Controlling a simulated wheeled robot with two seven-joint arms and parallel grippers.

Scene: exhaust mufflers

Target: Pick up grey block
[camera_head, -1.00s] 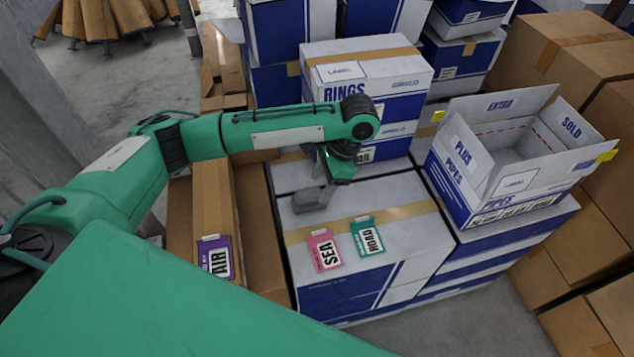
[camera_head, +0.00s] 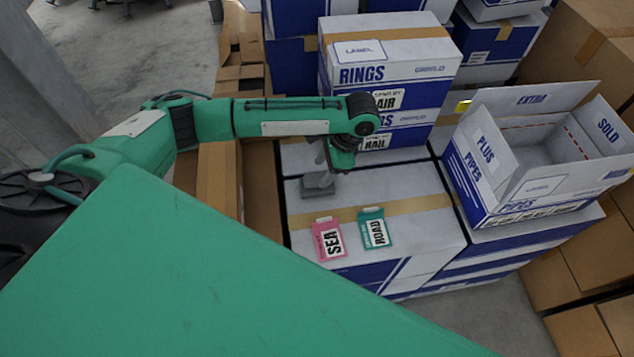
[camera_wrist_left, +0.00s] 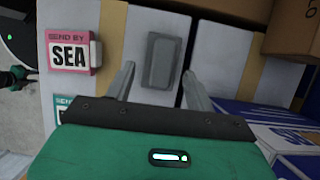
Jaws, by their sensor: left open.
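The grey block (camera_head: 318,186) sits on top of a white-and-blue box (camera_head: 420,228), behind the pink SEA card (camera_head: 329,240) and the teal ROAD card (camera_head: 374,230). My left gripper (camera_head: 326,160) is above the block, pointing down. In the left wrist view the block (camera_wrist_left: 160,63) shows between the two open fingers of my left gripper (camera_wrist_left: 159,72), with a gap on each side. The fingers look apart from it. My right gripper is not in view.
The RINGS box (camera_head: 385,62) stands close behind my left gripper. An open PLUS PIPES carton (camera_head: 500,178) with raised flaps stands to the right. Brown cartons (camera_head: 218,182) lie to the left. Bare floor shows at the front right.

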